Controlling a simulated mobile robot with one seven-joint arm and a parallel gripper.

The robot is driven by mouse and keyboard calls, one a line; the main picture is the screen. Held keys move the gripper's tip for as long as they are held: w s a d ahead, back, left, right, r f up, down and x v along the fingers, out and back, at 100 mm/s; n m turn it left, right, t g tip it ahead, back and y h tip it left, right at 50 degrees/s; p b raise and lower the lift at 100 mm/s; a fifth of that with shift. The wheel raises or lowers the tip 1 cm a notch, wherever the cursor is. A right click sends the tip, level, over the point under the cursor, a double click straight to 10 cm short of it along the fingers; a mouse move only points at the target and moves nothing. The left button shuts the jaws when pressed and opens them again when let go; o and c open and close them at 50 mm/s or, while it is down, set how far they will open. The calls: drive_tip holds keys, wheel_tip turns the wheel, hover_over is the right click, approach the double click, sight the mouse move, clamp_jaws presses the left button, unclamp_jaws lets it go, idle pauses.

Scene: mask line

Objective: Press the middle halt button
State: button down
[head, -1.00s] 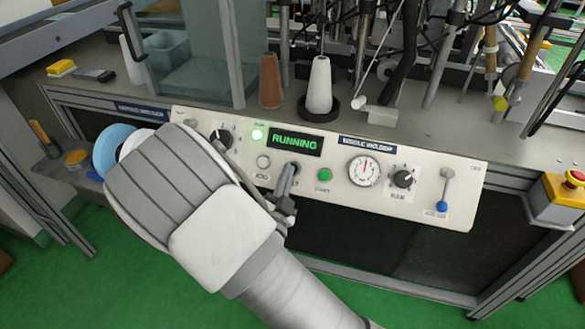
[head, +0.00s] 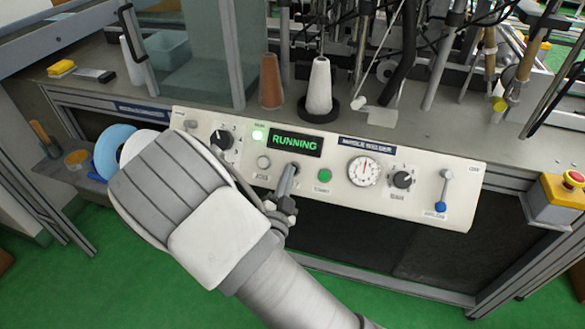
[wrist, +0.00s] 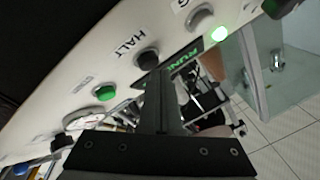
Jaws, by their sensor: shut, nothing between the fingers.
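The cream control panel (head: 400,205) runs along the bench front; its display (head: 294,143) reads RUNNING in green. In the wrist view, the dark round halt button (wrist: 147,59) sits beside the label HALT, between a grey button (wrist: 200,16) and a green button (wrist: 104,93). In the head view, my gripper (head: 291,168) covers the halt button's place, between the grey jog button (head: 263,162) and green start button (head: 324,176). My gripper's fingers (wrist: 163,78) are shut and empty, their tips close beside the halt button; I cannot tell whether they touch it.
A dial gauge (head: 364,171), a black knob (head: 402,180) and a blue-tipped lever (head: 441,190) sit further right. A black knob (head: 221,139) and lit green lamp (head: 257,135) are left. A red mushroom button (head: 574,177) stands on a yellow box at far right.

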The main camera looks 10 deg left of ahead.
drive_tip(key=shift+w+f, duration=0.3)
idle(0.5)
idle(0.4)
drive_tip(key=shift+s+r+p, duration=0.5)
drive_tip(key=shift+s+p, duration=0.15)
drive_tip(key=shift+p, duration=0.4)
drive_tip(key=shift+r, duration=0.1)
drive_tip(key=s+r+p, duration=0.1)
drive_tip(key=s+p, duration=0.1)
drive_tip(key=s+r+p, duration=0.1)
drive_tip(key=r+p, duration=0.1)
drive_tip(key=shift+s+a, duration=0.15)
drive_tip(key=shift+s, duration=0.25)
